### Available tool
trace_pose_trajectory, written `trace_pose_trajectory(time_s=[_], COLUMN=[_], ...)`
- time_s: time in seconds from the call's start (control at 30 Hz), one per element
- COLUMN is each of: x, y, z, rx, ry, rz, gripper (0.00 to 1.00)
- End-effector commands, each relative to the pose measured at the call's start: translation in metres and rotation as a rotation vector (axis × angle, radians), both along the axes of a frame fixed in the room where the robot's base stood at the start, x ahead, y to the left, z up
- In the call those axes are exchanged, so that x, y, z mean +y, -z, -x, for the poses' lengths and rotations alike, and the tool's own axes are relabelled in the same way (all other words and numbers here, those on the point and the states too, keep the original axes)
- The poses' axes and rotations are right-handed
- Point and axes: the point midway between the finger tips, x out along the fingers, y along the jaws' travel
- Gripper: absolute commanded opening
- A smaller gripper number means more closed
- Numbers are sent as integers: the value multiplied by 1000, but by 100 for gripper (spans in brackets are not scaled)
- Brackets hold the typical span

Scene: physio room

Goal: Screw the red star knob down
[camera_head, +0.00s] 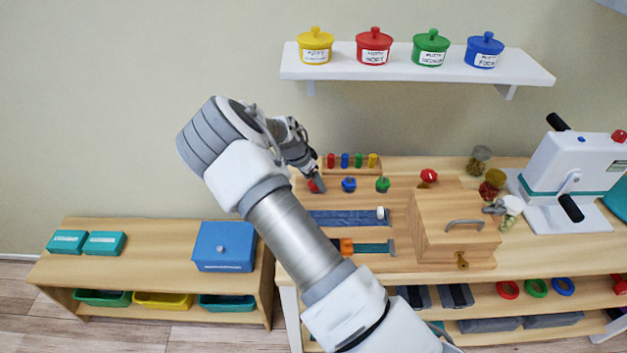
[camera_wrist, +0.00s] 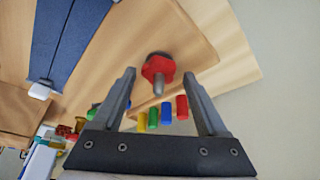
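The red star knob (camera_head: 313,187) sits at the left end of a row of knobs on the wooden board (camera_head: 400,208). In the wrist view the red knob (camera_wrist: 158,66) shows between and just beyond my fingertips, with a grey threaded stud standing out of it toward the camera. My gripper (camera_head: 318,182) is pointed down at the knob. In the wrist view my gripper (camera_wrist: 159,74) is open, with a visible gap on each side of the knob. Whether the knob touches the board cannot be told.
A blue knob (camera_head: 349,184) and a green knob (camera_head: 383,184) stand to the right. Behind is a rack of coloured pegs (camera_head: 345,161). A wooden box with a handle (camera_head: 456,226) stands at right. A blue strap (camera_head: 345,217) lies in front. The wall is close behind.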

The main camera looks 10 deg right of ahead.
Motion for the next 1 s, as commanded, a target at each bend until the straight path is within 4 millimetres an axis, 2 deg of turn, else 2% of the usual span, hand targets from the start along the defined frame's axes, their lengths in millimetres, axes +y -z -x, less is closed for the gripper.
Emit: trace_pose_trajectory(time_s=[0.3,0.47,0.57,1.0], x=[0,5,11,47], y=[1,-11,-29,-125], z=[1,3,6,26], rx=[2,0,0,0], ry=[0,-1,-2,-3], rz=[0,0,-1,-2], gripper=[82,82,82,82])
